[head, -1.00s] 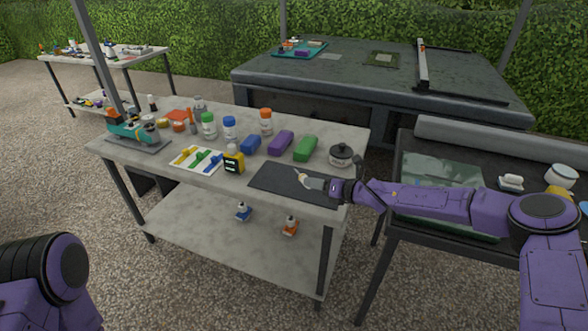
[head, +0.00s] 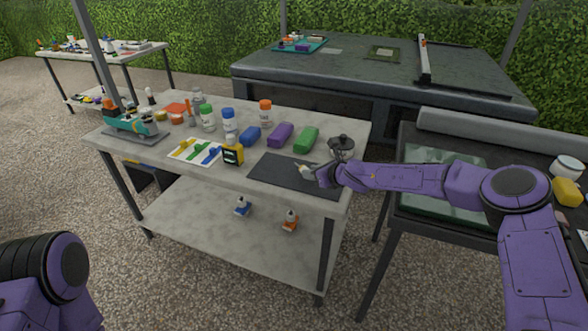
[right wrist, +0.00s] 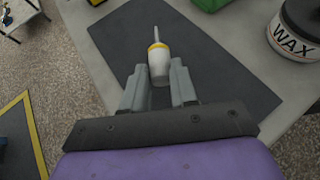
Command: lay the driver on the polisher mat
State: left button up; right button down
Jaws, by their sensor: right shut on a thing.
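The driver (right wrist: 158,58) has a white handle with a yellow band and a thin grey shaft. My right gripper (head: 314,173) is shut on its handle; the two fingers (right wrist: 159,88) flank it in the right wrist view. The shaft points away from the gripper, over the dark mat (head: 280,176). The mat lies flat at the front right of the pale table and also fills much of the right wrist view (right wrist: 215,70). I cannot tell whether the driver touches the mat. My left gripper is out of view; only part of that arm shows at lower left.
A teal tool (head: 138,122) sits on a grey pad at far left.

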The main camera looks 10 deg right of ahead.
jog(key=shift+f, duration=0.2)
jog(key=shift+f+b, duration=0.9)
jog(key=shift+b, duration=0.15)
jog(key=c, duration=0.8)
grip_release()
jog(key=v, duration=1)
jog(key=shift+r+p, duration=0.1)
jog(key=shift+p, duration=0.25)
jog(key=shift+s+d, duration=0.15)
jog(key=shift+s, duration=0.1)
